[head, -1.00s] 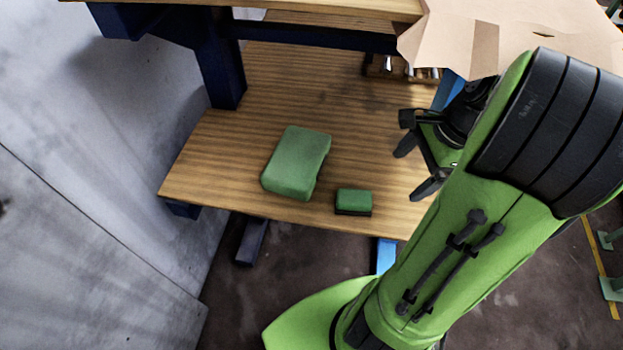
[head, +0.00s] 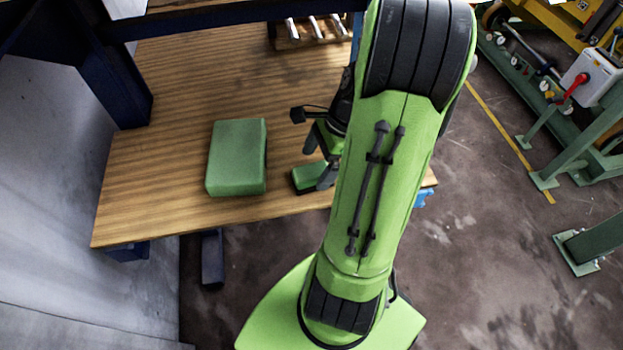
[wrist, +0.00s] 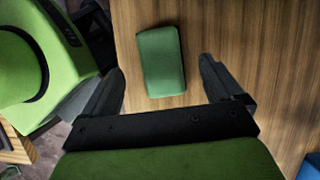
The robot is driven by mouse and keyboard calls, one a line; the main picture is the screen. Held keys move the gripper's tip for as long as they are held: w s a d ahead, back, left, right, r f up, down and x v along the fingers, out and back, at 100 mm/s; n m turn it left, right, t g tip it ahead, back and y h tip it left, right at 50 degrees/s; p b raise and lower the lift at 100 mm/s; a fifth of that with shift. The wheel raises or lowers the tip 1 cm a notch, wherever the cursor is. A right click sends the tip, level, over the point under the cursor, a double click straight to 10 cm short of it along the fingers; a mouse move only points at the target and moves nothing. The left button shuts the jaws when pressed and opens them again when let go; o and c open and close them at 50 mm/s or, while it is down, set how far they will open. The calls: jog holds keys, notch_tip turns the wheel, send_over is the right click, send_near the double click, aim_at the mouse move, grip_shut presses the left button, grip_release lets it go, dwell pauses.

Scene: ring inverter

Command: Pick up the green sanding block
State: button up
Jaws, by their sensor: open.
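The green sanding block, a small block with a dark base (head: 305,179), lies on the wooden shelf near its front edge. My gripper (head: 319,160) is over its right part and hides some of it. In the wrist view the block (wrist: 161,62) shows beyond and between the open fingers (wrist: 162,75), with no contact visible. My gripper is open and empty. A larger green block (head: 237,157) lies on the shelf to the left of the small one, a short gap apart.
The wooden shelf (head: 150,190) has free room around the blocks. A dark blue table leg (head: 122,85) stands at left, and a rack with metal handles (head: 305,35) sits at the back. A grey wall (head: 50,180) borders the left side.

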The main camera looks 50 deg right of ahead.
aim_at(313, 171)
jog(key=b+x, duration=0.1)
jog(key=x, duration=0.3)
jog(key=shift+w+d, duration=0.1)
jog(key=shift+d, duration=0.05)
jog(key=shift+r, duration=0.1)
jog(key=c, duration=1.2)
notch_tip(313, 171, up, 10)
jog(key=p, duration=0.4)
